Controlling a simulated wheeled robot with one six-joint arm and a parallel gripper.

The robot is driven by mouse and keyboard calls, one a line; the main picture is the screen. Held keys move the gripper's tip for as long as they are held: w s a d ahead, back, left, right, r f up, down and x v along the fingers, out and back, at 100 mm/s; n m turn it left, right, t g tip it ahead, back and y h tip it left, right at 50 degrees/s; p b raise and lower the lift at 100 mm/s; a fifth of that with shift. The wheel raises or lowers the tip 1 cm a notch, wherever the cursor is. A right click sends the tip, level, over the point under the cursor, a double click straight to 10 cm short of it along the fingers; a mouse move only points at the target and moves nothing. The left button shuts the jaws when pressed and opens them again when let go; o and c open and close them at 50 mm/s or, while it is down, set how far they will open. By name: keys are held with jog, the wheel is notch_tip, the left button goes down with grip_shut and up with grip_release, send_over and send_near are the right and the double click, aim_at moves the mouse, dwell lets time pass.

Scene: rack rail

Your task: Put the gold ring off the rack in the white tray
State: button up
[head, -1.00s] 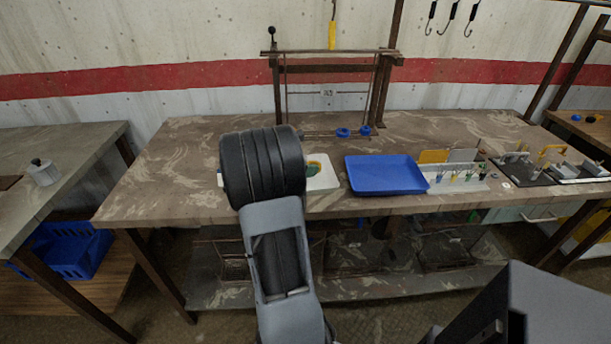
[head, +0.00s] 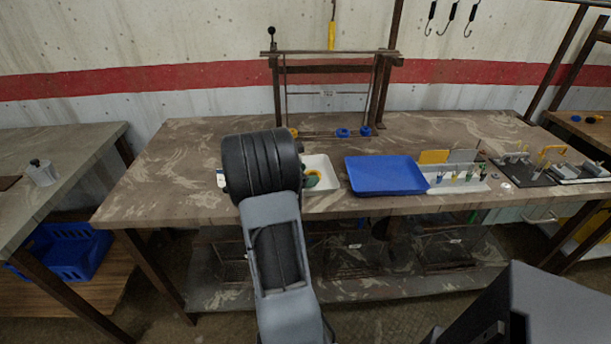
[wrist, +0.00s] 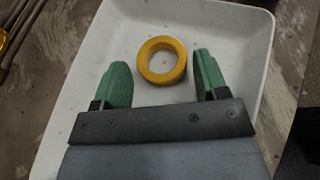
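A gold ring (wrist: 162,79) lies flat in the white tray (wrist: 225,30), seen in the wrist view. My gripper (wrist: 163,72) is open, its two green fingers apart on either side of the ring, with gaps between them and it. In the head view the white tray (head: 321,163) stands on the bench, partly hidden by my arm. A green finger (head: 313,177) shows over it. A yellow-orange ring-like thing (head: 293,132) sits at the left of the rack's low rail (head: 318,135), with two blue rings (head: 343,132) to its right.
A blue tray (head: 385,175) stands just right of the white tray. Further right are a white holder (head: 457,180) with small coloured items and dark fixtures (head: 525,172). The rack frame (head: 330,68) rises behind. The bench's left part is clear.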

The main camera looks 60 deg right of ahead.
jog(key=shift+o, duration=1.1)
jog(key=shift+r, duration=0.1)
jog(key=v, duration=1)
jog(key=shift+w+a+r+p, duration=0.1)
jog(key=shift+w+a+p, duration=0.05)
jog(key=shift+a+p, duration=0.15)
jog(key=shift+v, duration=0.8)
jog(key=s+a+m+t+y, duration=0.1)
jog(key=a+m+y, duration=0.3)
jog(key=a, duration=0.7)
jog(key=s+a+m+t+y, duration=0.2)
jog(key=a+m+t+y, duration=0.2)
jog(key=a, duration=0.7)
jog(key=s+a+f+m+t+y, duration=0.1)
jog(key=a+m+t+y, duration=0.2)
jog(key=a, duration=0.8)
jog(key=shift+s+m+y, duration=0.3)
jog(key=shift+m+y, duration=0.2)
jog(key=shift+m, duration=0.5)
